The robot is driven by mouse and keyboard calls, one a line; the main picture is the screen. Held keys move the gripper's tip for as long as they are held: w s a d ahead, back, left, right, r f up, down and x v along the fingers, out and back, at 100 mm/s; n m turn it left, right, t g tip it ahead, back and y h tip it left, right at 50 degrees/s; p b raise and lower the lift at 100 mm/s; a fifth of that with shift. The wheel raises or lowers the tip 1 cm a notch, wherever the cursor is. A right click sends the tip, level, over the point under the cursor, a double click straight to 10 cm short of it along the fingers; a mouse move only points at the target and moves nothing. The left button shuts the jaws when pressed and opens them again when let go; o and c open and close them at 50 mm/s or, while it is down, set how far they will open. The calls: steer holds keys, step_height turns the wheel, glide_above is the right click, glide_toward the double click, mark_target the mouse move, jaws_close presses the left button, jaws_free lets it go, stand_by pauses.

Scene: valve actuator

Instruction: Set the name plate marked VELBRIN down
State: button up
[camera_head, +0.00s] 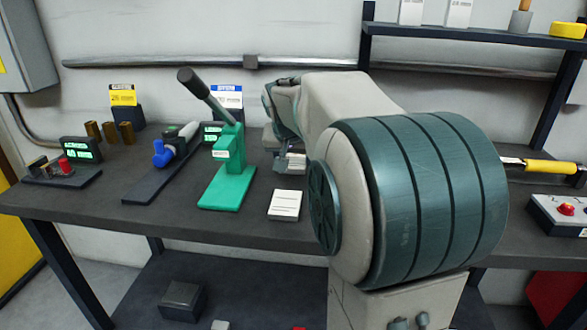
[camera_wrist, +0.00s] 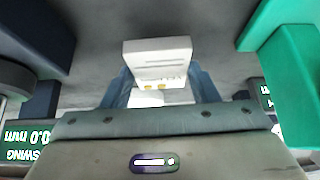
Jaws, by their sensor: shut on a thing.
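My gripper (camera_head: 285,158) hangs over the back of the bench, right of the green press, and points down. It is shut on a pale plate (camera_head: 293,162), taken to be the name plate. In the wrist view the white plate (camera_wrist: 157,58) sits between the two blue-grey fingers, with small dark marks and yellow spots near its lower edge. Its lettering is too small to read. A second white patch shows just below it. I cannot tell whether the plate touches the bench. A white marked pad (camera_head: 285,205) lies on the bench in front of my gripper.
The green press (camera_head: 228,170) with its raised lever stands close left; its green body shows in the wrist view (camera_wrist: 290,85). A blue-and-grey measuring tool (camera_head: 165,160) is farther left. The dark bench top (camera_head: 140,215) is clear in front. A red-button box (camera_head: 560,212) stands right.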

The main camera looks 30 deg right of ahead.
steer(key=shift+f, duration=1.2)
steer(key=shift+f+b, duration=0.25)
steer(key=shift+b, duration=0.15)
steer(key=o, duration=1)
steer(key=shift+r, duration=0.1)
steer(key=shift+o, duration=0.2)
steer(key=shift+r+p, duration=0.35)
steer(key=p+v, duration=0.2)
steer(key=v, duration=0.9)
steer(key=shift+s+a+r, duration=0.15)
steer(key=shift+r, duration=0.1)
